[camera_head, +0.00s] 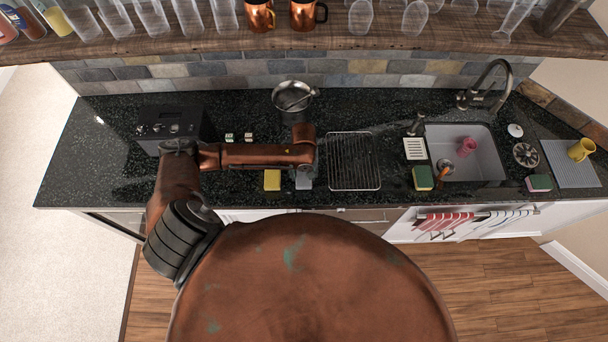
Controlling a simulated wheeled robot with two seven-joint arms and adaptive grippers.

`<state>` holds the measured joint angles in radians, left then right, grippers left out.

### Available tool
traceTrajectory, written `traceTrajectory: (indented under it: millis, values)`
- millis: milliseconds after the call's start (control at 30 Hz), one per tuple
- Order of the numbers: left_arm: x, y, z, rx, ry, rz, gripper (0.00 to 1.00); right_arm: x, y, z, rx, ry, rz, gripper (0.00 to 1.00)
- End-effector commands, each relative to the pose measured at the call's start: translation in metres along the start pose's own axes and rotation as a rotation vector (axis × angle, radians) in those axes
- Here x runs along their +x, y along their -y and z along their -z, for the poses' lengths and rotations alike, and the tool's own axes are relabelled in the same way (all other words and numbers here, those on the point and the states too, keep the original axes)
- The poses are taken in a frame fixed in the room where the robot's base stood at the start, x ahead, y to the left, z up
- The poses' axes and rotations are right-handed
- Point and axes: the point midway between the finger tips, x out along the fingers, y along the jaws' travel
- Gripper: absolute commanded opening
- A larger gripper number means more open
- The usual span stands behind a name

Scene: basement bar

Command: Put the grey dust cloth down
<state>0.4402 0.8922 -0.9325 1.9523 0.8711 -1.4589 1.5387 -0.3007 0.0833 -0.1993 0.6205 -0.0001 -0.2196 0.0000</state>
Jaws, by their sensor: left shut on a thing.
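The grey dust cloth (304,184) is a small pale grey patch at the front edge of the dark speckled counter (230,188). My left gripper (305,172) points down over the cloth and is shut on it. The gripper and wrist hide part of the cloth. I cannot tell whether the cloth touches the counter. My right gripper is not in view.
A yellow cloth or sponge (272,180) lies just left of the grey cloth. A wire rack (354,162) is close on the right. A black appliance (172,125), a metal pan (291,96) and the sink (478,165) also take up counter room.

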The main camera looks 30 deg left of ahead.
Motion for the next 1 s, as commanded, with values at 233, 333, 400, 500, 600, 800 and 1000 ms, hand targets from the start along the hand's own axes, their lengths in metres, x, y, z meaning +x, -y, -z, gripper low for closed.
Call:
traceTrajectory:
  millis: [233,333,400,500,600,800,1000]
  values:
    - [0.002,0.0,0.0,0.0,0.0,0.0,0.45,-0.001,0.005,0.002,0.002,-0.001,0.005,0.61]
    - [0.002,0.0,0.0,0.0,0.0,0.0,0.52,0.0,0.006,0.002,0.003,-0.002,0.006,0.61]
    - [0.002,0.0,0.0,0.0,0.0,0.0,0.56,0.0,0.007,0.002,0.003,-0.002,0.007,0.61]
    - [0.002,0.0,0.0,0.0,0.0,0.0,0.61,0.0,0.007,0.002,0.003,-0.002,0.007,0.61]
    - [0.002,0.0,0.0,0.0,0.0,0.0,0.61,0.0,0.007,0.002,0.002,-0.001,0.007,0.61]
    - [-0.001,0.0,0.001,0.0,-0.002,0.0,0.61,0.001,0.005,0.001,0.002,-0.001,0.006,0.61]
    - [-0.028,-0.001,0.001,0.0,-0.003,-0.002,0.61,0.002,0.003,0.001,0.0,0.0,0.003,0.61]
